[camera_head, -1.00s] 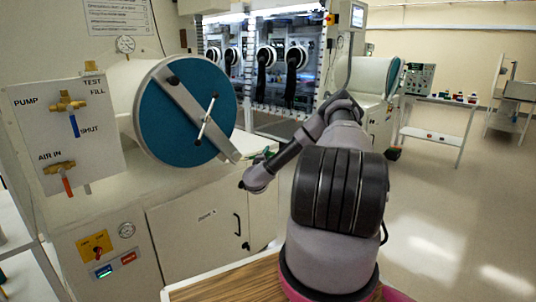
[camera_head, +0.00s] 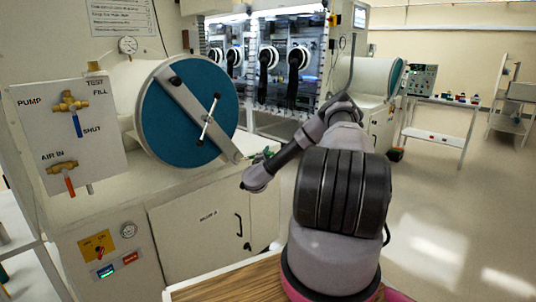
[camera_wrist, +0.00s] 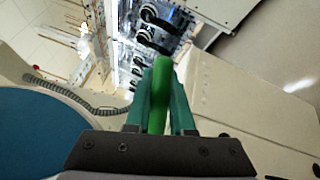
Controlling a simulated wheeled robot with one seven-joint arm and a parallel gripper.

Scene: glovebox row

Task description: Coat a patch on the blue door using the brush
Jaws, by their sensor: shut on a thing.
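The blue door (camera_head: 176,120) is a round disc on the white cylinder at the left, with a grey bar and a handle across its front. Part of it shows at the lower left of the wrist view (camera_wrist: 45,135). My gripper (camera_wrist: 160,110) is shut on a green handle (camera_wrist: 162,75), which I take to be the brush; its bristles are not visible. In the head view my gripper (camera_head: 265,155) is small and partly hidden, just right of the bar's lower end, apart from the blue face.
A valve panel (camera_head: 70,135) with PUMP and AIR IN valves stands left of the door. A glovebox window (camera_head: 270,65) with black gloves is behind. A white cart (camera_head: 438,128) stands at the right. The floor at right is clear.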

